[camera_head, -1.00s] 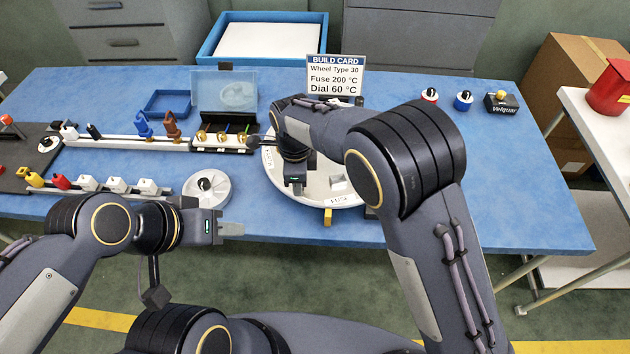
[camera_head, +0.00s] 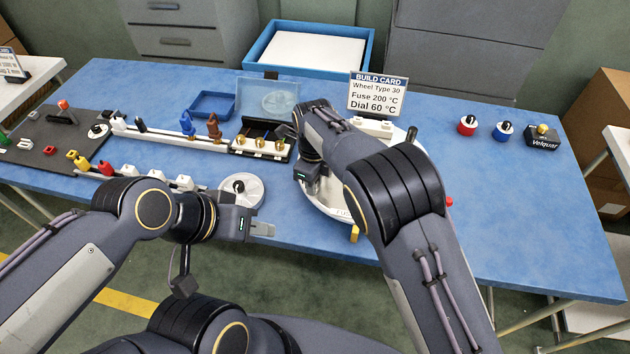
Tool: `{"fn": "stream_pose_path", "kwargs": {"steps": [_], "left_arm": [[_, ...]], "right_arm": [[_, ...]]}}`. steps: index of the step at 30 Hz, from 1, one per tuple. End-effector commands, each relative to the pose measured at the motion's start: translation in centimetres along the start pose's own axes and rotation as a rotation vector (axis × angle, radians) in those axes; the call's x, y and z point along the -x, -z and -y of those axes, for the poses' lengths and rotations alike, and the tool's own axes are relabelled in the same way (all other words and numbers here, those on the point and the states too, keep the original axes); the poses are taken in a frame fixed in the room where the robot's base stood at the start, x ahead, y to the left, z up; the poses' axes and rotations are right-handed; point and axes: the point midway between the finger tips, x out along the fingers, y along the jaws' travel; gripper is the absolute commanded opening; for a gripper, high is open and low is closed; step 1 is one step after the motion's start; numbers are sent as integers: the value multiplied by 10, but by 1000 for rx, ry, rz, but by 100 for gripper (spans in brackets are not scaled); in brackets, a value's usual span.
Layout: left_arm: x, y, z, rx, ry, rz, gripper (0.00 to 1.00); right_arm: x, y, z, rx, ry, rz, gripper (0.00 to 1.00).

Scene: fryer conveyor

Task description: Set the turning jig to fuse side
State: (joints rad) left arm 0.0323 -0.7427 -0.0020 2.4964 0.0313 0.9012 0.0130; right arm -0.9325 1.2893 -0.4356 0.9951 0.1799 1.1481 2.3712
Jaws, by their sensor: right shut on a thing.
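The turning jig is a round white disc (camera_head: 334,207) on the table, largely covered by my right arm. A label starting "FU" shows at its front rim, partly hidden by the arm. A yellow marker (camera_head: 354,234) stands at the jig's front edge, a little right of the label. My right gripper (camera_head: 313,188) is low over the left part of the disc, shut on a small part of the jig; the grip itself is hard to see. My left gripper (camera_head: 264,230) is empty near the table's front edge, left of the jig; its finger gap is not clear.
A white spoked wheel (camera_head: 242,190) lies just behind my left gripper. Red (camera_head: 467,125) and blue (camera_head: 504,131) buttons sit at the right. The right table is mostly clear.

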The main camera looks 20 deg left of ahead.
Motion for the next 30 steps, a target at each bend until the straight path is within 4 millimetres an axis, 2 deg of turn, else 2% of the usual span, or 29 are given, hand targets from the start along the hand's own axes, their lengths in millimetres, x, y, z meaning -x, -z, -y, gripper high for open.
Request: {"fn": "stream_pose_path", "kwargs": {"steps": [4, 5, 9, 17, 20, 30], "left_arm": [[0, 0, 0, 0, 0, 0, 36], [0, 0, 0, 0, 0, 0, 36], [0, 0, 0, 0, 0, 0, 36], [0, 0, 0, 0, 0, 0, 36], [-1, -1, 1, 0, 0, 0, 36], [-7, -4, 3, 0, 0, 0, 36]], "right_arm": [[2, -2, 1, -3, 5, 8, 0], [2, -2, 1, -3, 5, 8, 28], [2, -2, 1, -2, 4, 7, 46], [1, -1, 1, -1, 3, 5, 46], [7, -2, 1, 0, 5, 7, 46], [61, -2, 1, 0, 6, 9, 46]]}}
